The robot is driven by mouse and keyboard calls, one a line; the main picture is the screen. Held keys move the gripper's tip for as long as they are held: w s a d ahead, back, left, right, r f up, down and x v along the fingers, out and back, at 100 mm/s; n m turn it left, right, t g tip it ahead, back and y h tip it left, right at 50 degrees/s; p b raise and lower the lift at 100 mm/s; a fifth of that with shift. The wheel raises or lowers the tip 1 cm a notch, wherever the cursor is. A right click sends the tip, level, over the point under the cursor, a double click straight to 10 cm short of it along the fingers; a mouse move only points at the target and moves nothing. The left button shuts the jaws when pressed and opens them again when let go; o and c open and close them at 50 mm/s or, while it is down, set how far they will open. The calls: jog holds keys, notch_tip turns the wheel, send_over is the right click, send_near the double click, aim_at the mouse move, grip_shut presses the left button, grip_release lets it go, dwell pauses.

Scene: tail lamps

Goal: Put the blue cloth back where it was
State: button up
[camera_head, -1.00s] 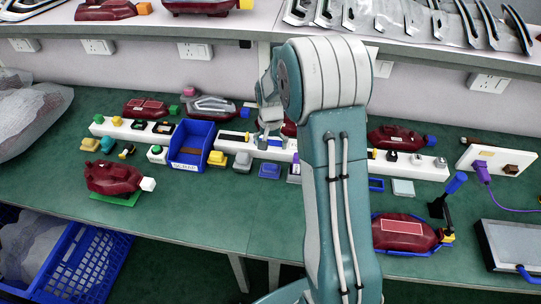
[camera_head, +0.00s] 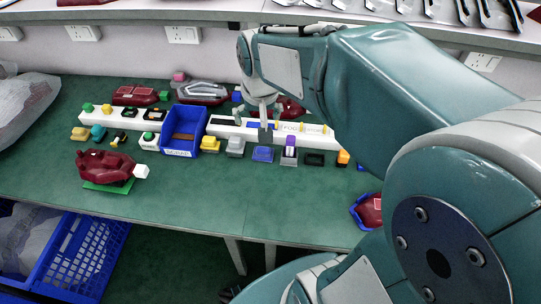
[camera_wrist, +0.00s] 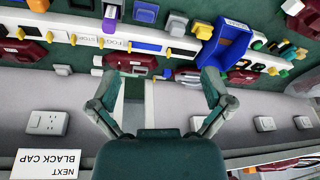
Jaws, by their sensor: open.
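A flat blue piece (camera_head: 262,153) that looks like the blue cloth lies on the green table just in front of the long white rail. It shows at the top of the wrist view (camera_wrist: 147,12). A second flat blue patch (camera_wrist: 148,46) shows on the rail in the wrist view; whether it is cloth I cannot tell. My gripper (camera_head: 265,125) is above the rail, behind the blue piece, and hides part of the rail in the head view. In the wrist view my gripper (camera_wrist: 162,80) has its fingers spread with nothing between them.
A blue bin (camera_head: 184,131) stands left of the gripper. Small coloured parts and a purple-topped piece (camera_head: 290,145) line the rail's front. Dark red lamps (camera_head: 105,165) lie around. A shelf (camera_head: 190,17) runs above the back. The table's front middle is clear.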

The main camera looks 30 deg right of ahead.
jog(key=s+a+r+n+t, duration=0.1)
jog(key=s, duration=0.6)
jog(key=s+a+r+n+t, duration=0.1)
jog(key=s+a+r+n, duration=0.1)
jog(key=s, duration=0.4)
jog(key=shift+s+a+r+t, duration=0.15)
jog(key=shift+s+a+t, duration=0.1)
jog(key=shift+s+t, duration=0.1)
dwell(0.6)
